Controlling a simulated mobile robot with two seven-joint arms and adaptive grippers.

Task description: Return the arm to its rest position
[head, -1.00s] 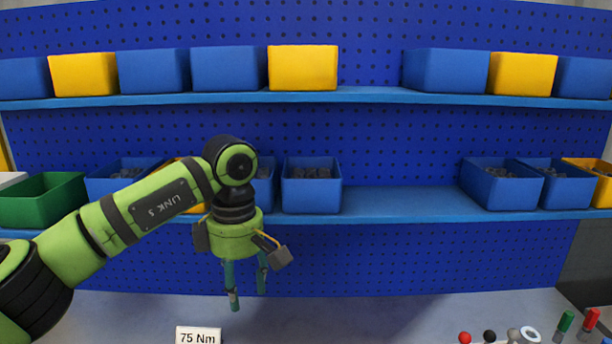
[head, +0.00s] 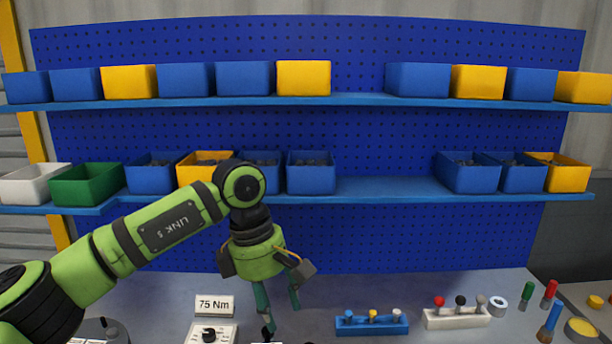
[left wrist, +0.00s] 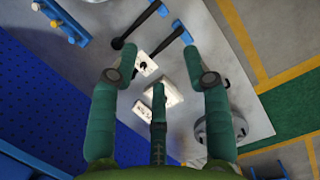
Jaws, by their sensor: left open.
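My left gripper (head: 279,312) hangs fingers-down over the workbench (head: 375,290), at the end of my green arm. Its slim teal fingers are apart with nothing between them. The left wrist view also shows the open gripper (left wrist: 160,85), with three spread fingers above the bench. A round grey part (left wrist: 219,132) lies on the bench beyond the right finger there, partly hidden by it; I cannot tell whether it is the flanged shell. My right gripper is in neither view.
A "75 Nm" sign (head: 214,305) stands behind a white box with a black knob (head: 208,334). A blue holder (head: 371,324) and a white holder (head: 456,317) stand to the right. Shelves of bins (head: 311,174) line the pegboard behind.

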